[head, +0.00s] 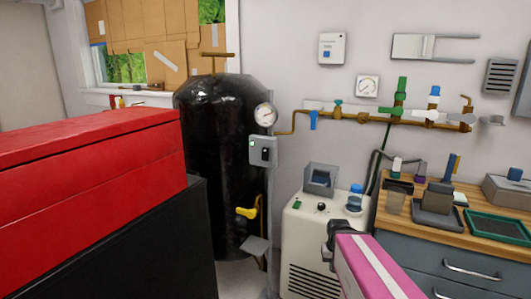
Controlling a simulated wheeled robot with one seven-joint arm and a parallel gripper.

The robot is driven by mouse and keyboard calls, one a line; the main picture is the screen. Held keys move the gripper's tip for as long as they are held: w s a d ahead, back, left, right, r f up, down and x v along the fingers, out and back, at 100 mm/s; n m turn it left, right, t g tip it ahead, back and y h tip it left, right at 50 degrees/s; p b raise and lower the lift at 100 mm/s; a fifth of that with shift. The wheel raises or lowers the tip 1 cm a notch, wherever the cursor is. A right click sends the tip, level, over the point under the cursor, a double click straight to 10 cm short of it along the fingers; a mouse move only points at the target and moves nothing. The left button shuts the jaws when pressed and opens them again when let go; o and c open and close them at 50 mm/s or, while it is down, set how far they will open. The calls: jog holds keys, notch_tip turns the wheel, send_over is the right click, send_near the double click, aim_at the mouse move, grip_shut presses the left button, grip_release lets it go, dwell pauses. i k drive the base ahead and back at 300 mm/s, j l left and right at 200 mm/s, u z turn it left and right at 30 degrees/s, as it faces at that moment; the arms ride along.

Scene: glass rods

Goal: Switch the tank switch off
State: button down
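The tank (210,140) is a tall, glossy black cylinder standing left of centre. A round gauge (265,115) sits at its upper right side. The tank switch (264,154) is a small dark toggle on a grey box (258,146) at the tank's right side. The toggle is too small to tell its position. My gripper (336,237) is the dark end of my pink and white arm, low and right of the tank, in front of the white cabinet. It is apart from the switch in the picture, and its fingers are not clear.
A yellow lever (247,212) sticks out low on the tank. A red box (90,190) fills the left foreground. A white cabinet (300,230) stands right of the tank, beside a wooden workbench (455,222) with several tools. Copper pipes (345,113) with valves run along the wall.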

aim_at(264, 154)
jog(key=k+j+z, duration=0.15)
jog(key=z, duration=0.2)
jog(key=k+j+z, duration=0.2)
jog(key=j+z, duration=0.2)
